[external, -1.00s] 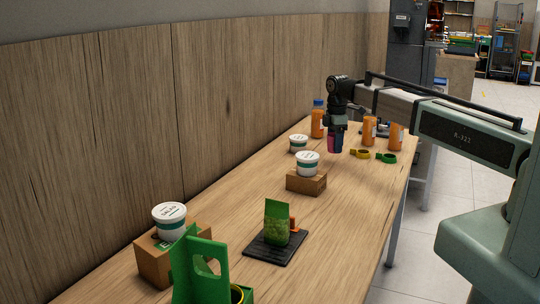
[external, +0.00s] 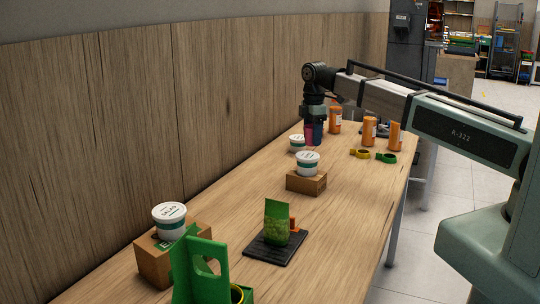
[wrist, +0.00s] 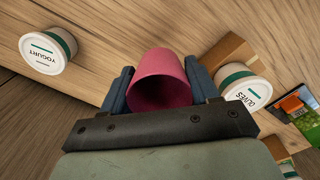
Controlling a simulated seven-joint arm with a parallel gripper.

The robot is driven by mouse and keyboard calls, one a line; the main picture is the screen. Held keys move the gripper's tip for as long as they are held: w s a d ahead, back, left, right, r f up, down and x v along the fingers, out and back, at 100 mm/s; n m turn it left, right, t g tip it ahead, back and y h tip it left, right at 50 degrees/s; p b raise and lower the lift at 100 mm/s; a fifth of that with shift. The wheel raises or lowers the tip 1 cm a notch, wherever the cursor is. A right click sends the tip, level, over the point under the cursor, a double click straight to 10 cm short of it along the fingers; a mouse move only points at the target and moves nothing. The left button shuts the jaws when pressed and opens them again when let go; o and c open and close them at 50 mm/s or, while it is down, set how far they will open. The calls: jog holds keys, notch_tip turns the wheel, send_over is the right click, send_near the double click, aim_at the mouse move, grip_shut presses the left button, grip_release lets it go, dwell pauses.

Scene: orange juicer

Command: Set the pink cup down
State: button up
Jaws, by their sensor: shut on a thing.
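The pink cup (wrist: 161,78) is between the two blue fingers of my gripper (wrist: 163,92) in the wrist view, with its open mouth toward the camera. My gripper is shut on it. In the external view my gripper (external: 314,133) hangs over the far part of the table, close to the wall, and only a sliver of the pink cup (external: 309,134) shows. I cannot tell whether the cup's base touches the table.
Several orange bottles (external: 369,131) and yellow and green tape rolls (external: 385,158) are to the right.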

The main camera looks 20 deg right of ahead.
jog(key=s+a+n, duration=0.2)
jog(key=a, duration=1.1)
jog(key=m, duration=0.6)
send_over(260, 179)
jog(key=shift+f, duration=4.85)
jog(key=shift+f, duration=0.1)
jog(key=o, duration=1)
notch_tip(260, 179, up, 12)
jog(key=shift+r, duration=0.15)
